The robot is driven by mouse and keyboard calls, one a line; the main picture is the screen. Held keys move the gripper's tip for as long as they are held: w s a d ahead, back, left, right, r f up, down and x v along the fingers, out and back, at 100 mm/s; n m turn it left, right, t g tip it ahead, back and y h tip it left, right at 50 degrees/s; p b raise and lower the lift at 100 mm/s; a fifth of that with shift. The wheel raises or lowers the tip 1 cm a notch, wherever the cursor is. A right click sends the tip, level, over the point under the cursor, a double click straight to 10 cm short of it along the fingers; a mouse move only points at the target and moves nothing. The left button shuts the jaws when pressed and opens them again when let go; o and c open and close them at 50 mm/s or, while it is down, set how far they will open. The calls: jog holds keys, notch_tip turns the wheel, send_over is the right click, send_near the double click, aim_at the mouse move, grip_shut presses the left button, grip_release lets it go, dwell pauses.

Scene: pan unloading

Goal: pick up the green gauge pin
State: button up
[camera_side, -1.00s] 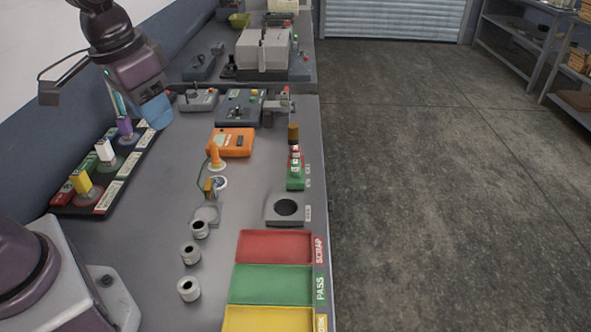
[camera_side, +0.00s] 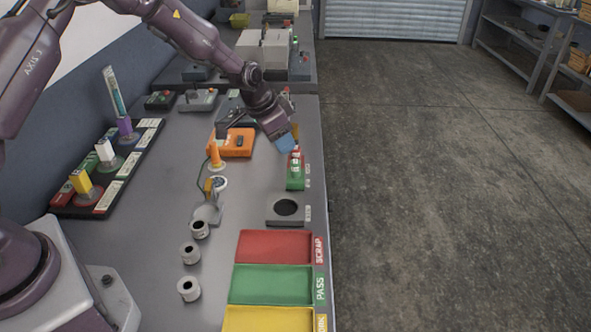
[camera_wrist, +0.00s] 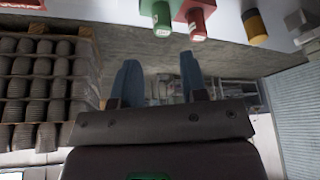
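The green gauge pin (camera_wrist: 160,14) shows at the top edge of the wrist view as a green cylinder with a pale marked end. A red pin (camera_wrist: 196,22) is just to its right. In the side view the green piece (camera_side: 295,178) is at the bench's right edge, with the red one (camera_side: 297,156) just behind it. My gripper (camera_side: 287,143) is above and slightly left of them, tilted. Its two blue fingers (camera_wrist: 159,78) are apart, with nothing between them in the wrist view. The gripper appears clear of the pins.
A yellow-and-black cylinder (camera_wrist: 255,27) stands beyond the red pin. An orange meter (camera_side: 238,145) is left of my gripper. A grey block with a round hole (camera_side: 286,209) and red (camera_side: 274,246), green (camera_side: 272,285) and yellow (camera_side: 268,319) trays are nearer.

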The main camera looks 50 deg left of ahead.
aim_at(294, 162)
jog(key=x, duration=1)
jog(key=shift+a, duration=0.15)
jog(key=c, duration=0.7)
jog(key=shift+r, duration=0.1)
